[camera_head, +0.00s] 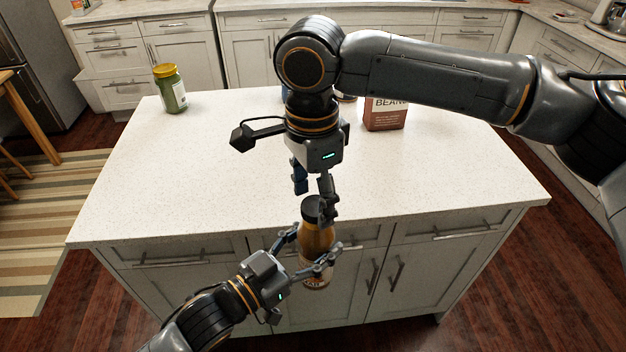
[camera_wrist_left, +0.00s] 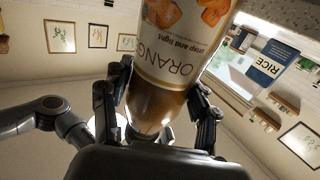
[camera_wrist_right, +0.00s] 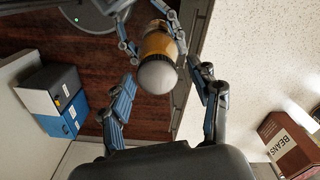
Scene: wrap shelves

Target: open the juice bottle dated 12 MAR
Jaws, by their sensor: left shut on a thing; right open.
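An orange juice bottle (camera_head: 317,243) with a dark cap (camera_head: 313,207) is held roughly upright in front of the island's near edge. My left gripper (camera_head: 311,250) is shut on its body; the left wrist view shows the bottle (camera_wrist_left: 172,60) with its "ORANGE" label between the fingers. "MAR" is partly legible low on the bottle in the head view; the day number is unreadable. My right gripper (camera_head: 314,192) is open just above the bottle, pointing down. In the right wrist view the cap (camera_wrist_right: 157,76) looks pale and sits between the fingertips, with gaps on both sides.
On the white island top (camera_head: 210,165) stand a green jar with a yellow lid (camera_head: 171,90) and a beans box (camera_head: 385,113). A blue-and-black box (camera_wrist_right: 55,98) shows in the right wrist view and a rice box (camera_wrist_left: 270,62) in the left one.

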